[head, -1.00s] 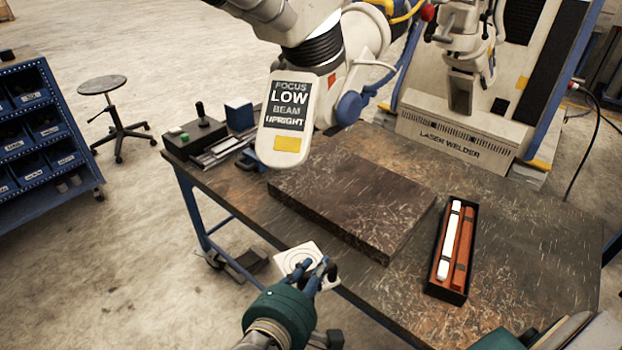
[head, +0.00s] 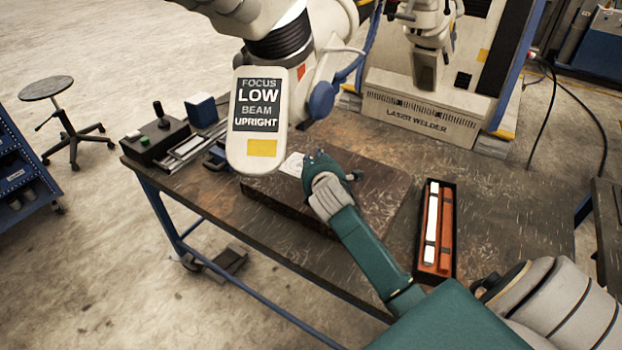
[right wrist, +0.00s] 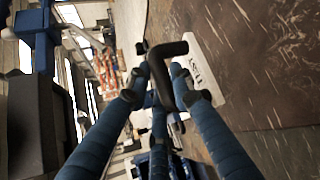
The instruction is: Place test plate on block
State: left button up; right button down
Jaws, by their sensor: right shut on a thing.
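The test plate (head: 292,164) is a small white plate; in the head view it shows at the left of my right gripper (head: 318,162), partly hidden by it. My right gripper is shut on the plate, over the left part of the block. The block (head: 385,190) is a thick dark brown slab on the workbench. In the right wrist view the plate (right wrist: 201,72) shows lettering and a dark bent handle in front of it, between my blue fingers, with a brown surface (right wrist: 265,55) close by. I cannot tell whether the plate touches the block. My left gripper is not in view.
The microscope head (head: 258,120) with its "LOW" label hangs close to the plate's left. An open black case (head: 448,232) with a white and a red bar lies right of the block. A control box (head: 155,142) stands at the bench's left end. The laser welder (head: 430,115) stands behind.

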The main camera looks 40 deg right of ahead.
notch_tip(320, 180, down, 6)
jog(key=c, duration=1.5)
grip_release()
jog(key=shift+f, duration=0.15)
jog(key=shift+c, duration=0.2)
jog(key=shift+s+a, duration=0.1)
jog(key=v, duration=1.2)
jog(key=shift+b, duration=0.3)
